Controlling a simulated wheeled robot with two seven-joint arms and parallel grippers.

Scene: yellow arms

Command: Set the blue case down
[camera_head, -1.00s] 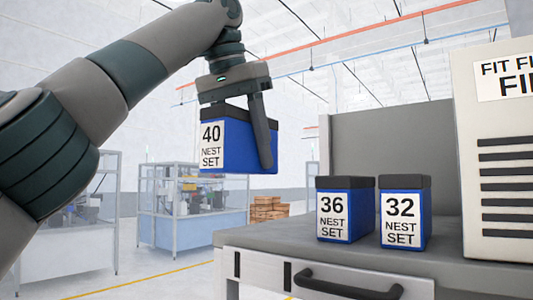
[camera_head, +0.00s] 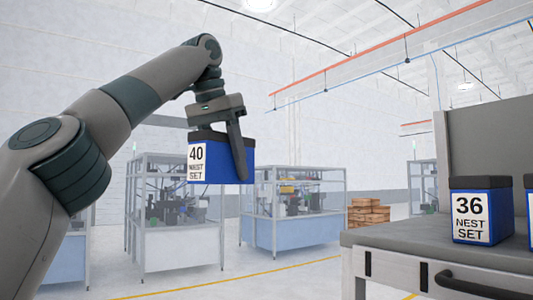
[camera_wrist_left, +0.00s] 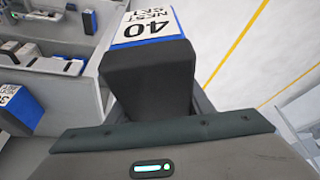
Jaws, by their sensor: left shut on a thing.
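The blue case (camera_head: 224,161) has a black lid and a white label reading "40 NEST SET". My left gripper (camera_head: 238,160) is shut on it and holds it in the air, roughly upright, left of the grey workbench (camera_head: 400,237). In the left wrist view the case's black lid (camera_wrist_left: 150,75) fills the middle, with its label beyond. One finger shows across the case's side in the head view; the other is hidden behind it. My right gripper is not in view.
Glass-walled machine cells (camera_head: 292,208) and a stack of wooden crates (camera_head: 368,212) stand behind. A yellow line crosses the open floor.

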